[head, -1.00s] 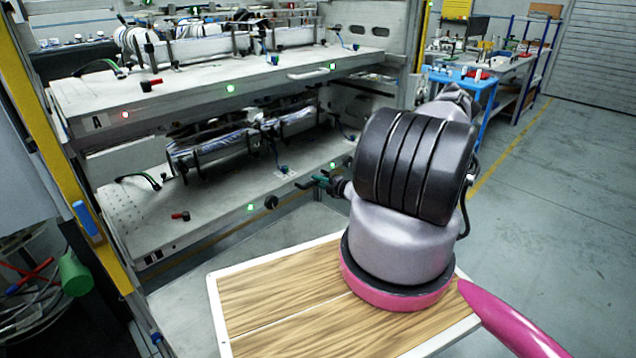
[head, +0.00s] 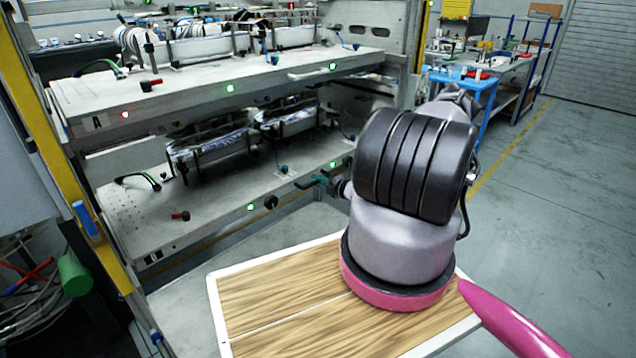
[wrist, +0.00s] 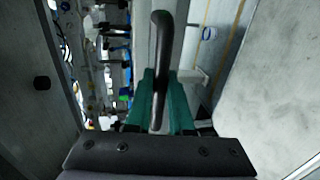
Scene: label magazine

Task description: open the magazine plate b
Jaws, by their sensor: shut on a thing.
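The magazine has an upper plate (head: 215,85) and a lower plate (head: 215,200), both pale grey shelves with reels on them; I cannot read which is b. My gripper (head: 318,184), with teal fingers, is at the front edge of the lower plate, right of a round black knob (head: 270,202). In the wrist view my gripper (wrist: 160,103) is shut on a dark curved bar handle (wrist: 162,40) that passes between the teal fingers. The upper plate's own light handle (head: 308,73) is free.
A yellow post (head: 75,180) stands at the magazine's left side. My wood-topped deck (head: 290,300) lies below my arm. Open floor (head: 550,220) is to the right. A blue trolley (head: 478,95) and benches stand farther back.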

